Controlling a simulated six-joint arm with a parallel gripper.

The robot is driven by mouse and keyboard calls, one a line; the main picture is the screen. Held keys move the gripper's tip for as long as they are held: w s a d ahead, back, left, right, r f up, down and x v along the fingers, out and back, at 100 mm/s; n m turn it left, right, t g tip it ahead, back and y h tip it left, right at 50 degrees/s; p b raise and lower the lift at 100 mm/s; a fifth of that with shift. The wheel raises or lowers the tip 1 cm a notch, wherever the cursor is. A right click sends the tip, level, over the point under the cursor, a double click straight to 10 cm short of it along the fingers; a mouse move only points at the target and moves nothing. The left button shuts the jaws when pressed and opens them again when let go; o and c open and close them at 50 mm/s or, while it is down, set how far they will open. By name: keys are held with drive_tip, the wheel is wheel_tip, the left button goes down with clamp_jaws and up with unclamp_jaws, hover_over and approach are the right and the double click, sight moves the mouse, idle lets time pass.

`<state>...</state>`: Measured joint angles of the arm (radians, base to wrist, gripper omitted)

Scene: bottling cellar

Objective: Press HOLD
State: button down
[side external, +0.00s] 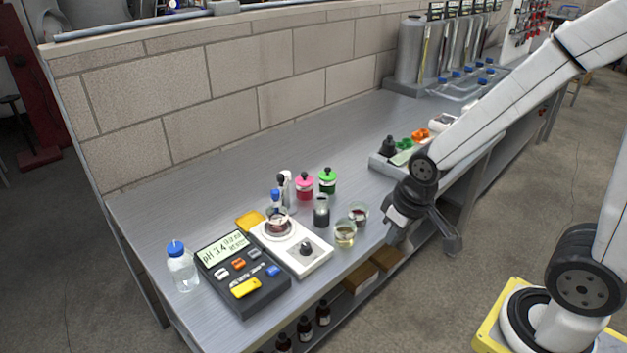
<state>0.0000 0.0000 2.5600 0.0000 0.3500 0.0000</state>
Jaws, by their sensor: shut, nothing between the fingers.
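The pH meter (264,295) is a dark box near the front left of the bench, its screen reading about pH 3.4. Below the screen are a white button (221,273), an orange button (238,264), a blue button (272,270) and a large yellow button (246,288). The button lettering is too small to read, so I cannot tell which is HOLD. My gripper (451,243) is shut and empty, off the bench's front edge, well to the right of the meter and touching none of it.
A white stirrer (313,256) with a dark knob stands right of the meter. Two small beakers (345,235) and a dark vial (321,212) stand between it and my gripper. A clear bottle (182,270) with a blue cap is left of the meter. Pink (304,188) and green (327,183) jars stand behind.

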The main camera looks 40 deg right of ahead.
drive_tip(key=shift+w, duration=0.15)
idle(0.8)
drive_tip(key=m+t+y, duration=0.2)
drive_tip(key=m+t, duration=0.4)
drive_tip(key=m, duration=1.9)
hover_over(276, 270)
drive_tip(key=shift+f, duration=1.85)
drive_tip(key=shift+f, duration=0.2)
drive_tip(key=shift+f, duration=4.2)
drive_tip(key=shift+f, duration=0.25)
